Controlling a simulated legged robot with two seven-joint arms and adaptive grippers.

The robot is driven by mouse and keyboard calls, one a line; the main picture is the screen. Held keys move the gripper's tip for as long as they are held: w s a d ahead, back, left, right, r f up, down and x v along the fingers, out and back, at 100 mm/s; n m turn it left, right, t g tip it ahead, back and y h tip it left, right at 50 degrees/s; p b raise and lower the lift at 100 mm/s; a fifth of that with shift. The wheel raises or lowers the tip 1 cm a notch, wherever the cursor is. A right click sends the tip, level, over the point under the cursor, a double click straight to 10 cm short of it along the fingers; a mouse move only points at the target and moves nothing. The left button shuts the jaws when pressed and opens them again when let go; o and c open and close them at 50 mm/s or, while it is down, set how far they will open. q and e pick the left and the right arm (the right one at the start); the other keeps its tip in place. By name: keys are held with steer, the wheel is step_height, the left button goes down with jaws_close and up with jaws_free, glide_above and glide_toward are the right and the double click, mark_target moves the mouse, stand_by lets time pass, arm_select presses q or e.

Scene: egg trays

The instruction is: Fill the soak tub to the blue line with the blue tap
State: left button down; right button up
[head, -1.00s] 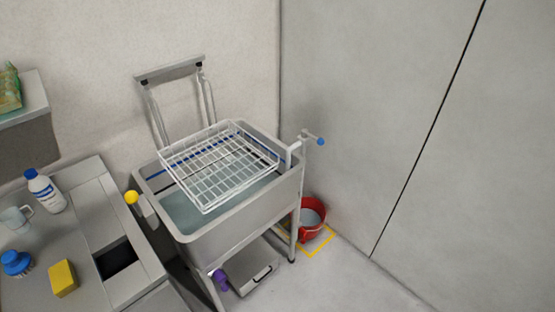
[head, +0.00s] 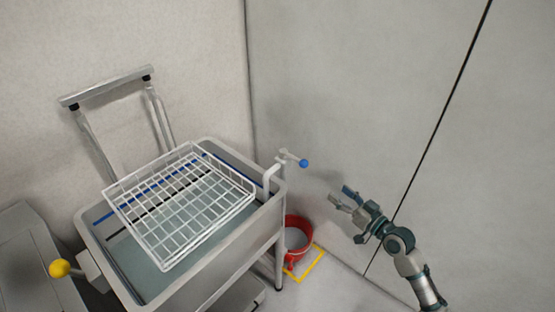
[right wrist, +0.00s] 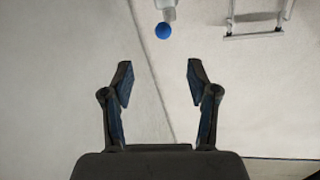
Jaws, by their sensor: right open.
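The grey soak tub (head: 232,248) stands on a legged frame in the left half of the head view. Water (head: 135,254) lies in it, and a blue line (head: 101,219) runs along the inner wall above the water. The tap (head: 271,174) rises at the tub's right corner, with a blue knob (head: 304,163) on its lever. The knob also shows in the right wrist view (right wrist: 163,30), ahead of the fingers. My right gripper (head: 346,197) is open and empty, to the right of and below the knob, apart from it. My left gripper is not in view.
A white wire basket (head: 150,259) hangs over the tub on a lift frame (head: 107,86). A yellow knob (head: 60,268) is on the tub's left side. A red bucket (head: 305,226) stands inside a yellow floor square (head: 318,263). Walls close the corner behind.

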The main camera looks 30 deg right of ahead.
mark_target(304, 164)
steer(key=w+a, duration=0.1)
steer(key=w, duration=0.4)
steer(key=w+a, duration=0.1)
steer(key=w, duration=0.4)
steer(key=w+a, duration=0.1)
steer(key=w, duration=0.4)
steer(key=shift+w+a+r, duration=0.1)
steer(key=shift+w+r, duration=0.2)
steer(key=shift+w, duration=0.05)
steer(key=shift+w+a, duration=0.2)
steer(key=shift+w, duration=0.35)
jaws_close()
